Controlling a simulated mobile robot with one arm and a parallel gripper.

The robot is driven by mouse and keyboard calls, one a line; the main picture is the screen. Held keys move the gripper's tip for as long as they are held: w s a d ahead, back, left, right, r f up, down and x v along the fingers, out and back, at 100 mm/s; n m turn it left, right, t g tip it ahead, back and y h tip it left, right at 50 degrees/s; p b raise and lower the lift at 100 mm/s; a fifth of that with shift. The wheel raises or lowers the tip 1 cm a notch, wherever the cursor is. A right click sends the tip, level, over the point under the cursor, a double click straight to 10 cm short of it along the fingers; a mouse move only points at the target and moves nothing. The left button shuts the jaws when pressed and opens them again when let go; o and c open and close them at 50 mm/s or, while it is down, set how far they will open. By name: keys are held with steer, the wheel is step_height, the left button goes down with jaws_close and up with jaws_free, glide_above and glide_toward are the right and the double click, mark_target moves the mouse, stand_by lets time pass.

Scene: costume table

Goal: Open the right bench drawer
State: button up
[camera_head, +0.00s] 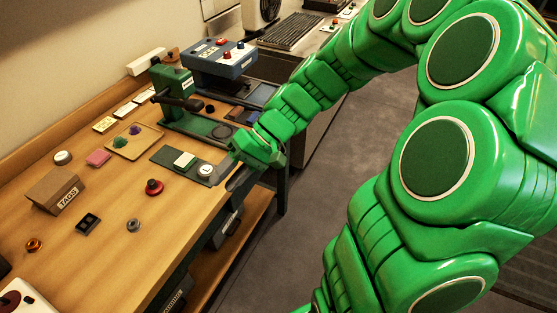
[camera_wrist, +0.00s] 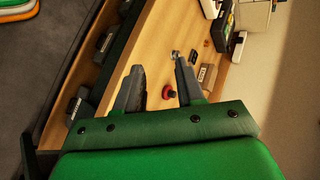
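The wooden bench (camera_head: 110,250) runs along the left of the head view. Its front edge faces the floor and my gripper. I cannot clearly make out a drawer front or handle. Dark box-like shapes, one of them a dark unit (camera_head: 228,232), show below the bench top; they also show as dark boxes (camera_wrist: 107,40) in the wrist view. I cannot tell whether any is the right drawer. My gripper (camera_head: 236,180) is over the bench's front edge. In the wrist view my gripper (camera_wrist: 156,69) is open, with nothing held between its fingers.
A green press (camera_head: 172,90) and a blue box (camera_head: 220,58) stand behind. The grey floor (camera_head: 270,250) in front is clear.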

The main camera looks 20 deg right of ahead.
steer(key=w+d+f+m+t+y, duration=0.2)
steer(key=w+d+f+t, duration=0.15)
steer(key=w, duration=0.45)
steer(key=w+d+f+m+t+y, duration=0.25)
steer(key=w+d+f, duration=0.25)
steer(key=w, duration=0.3)
steer(key=w+d+f+m+t+h, duration=0.2)
steer(key=d+f+m+t, duration=0.15)
steer(key=d+f, duration=0.5)
steer(key=w+d+f+m+t+h, duration=0.2)
steer(key=w+d+f+m+t, duration=0.15)
steer(key=d+f, duration=0.5)
steer(key=x, duration=0.7)
steer(key=shift+s+a+n+t, duration=0.2)
steer(key=shift+a+n+t, duration=0.1)
steer(key=shift+a+n, duration=0.05)
steer(key=shift+r+y, duration=0.1)
steer(key=shift+y, duration=0.15)
jaws_close()
